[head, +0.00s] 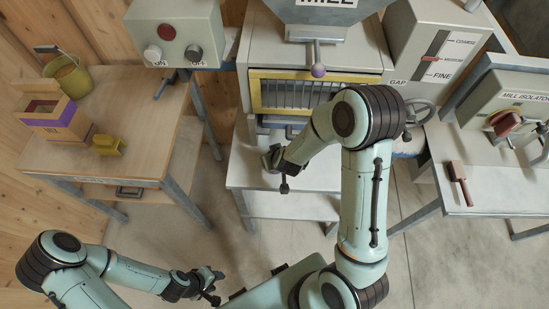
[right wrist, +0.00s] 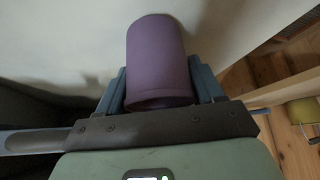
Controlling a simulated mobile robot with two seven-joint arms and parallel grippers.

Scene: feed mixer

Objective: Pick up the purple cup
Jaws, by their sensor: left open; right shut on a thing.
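The purple cup (right wrist: 156,58) sits between the two blue-grey fingers of my right gripper (right wrist: 164,88) in the right wrist view, and the fingers are shut on its sides. In the head view my right gripper (head: 272,162) is over the left part of the pale table below the mill, and the cup is mostly hidden there. I cannot tell whether the cup touches the table. My left gripper (head: 214,286) is open and empty, low over the floor at the bottom left.
The pale table (head: 250,175) stands below the mill with its yellow-framed grate (head: 300,93). A wooden table (head: 150,135) at left bears a box (head: 52,118), a yellow object (head: 108,146) and a bucket (head: 70,75). A red-handled tool (head: 459,180) lies on the right bench.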

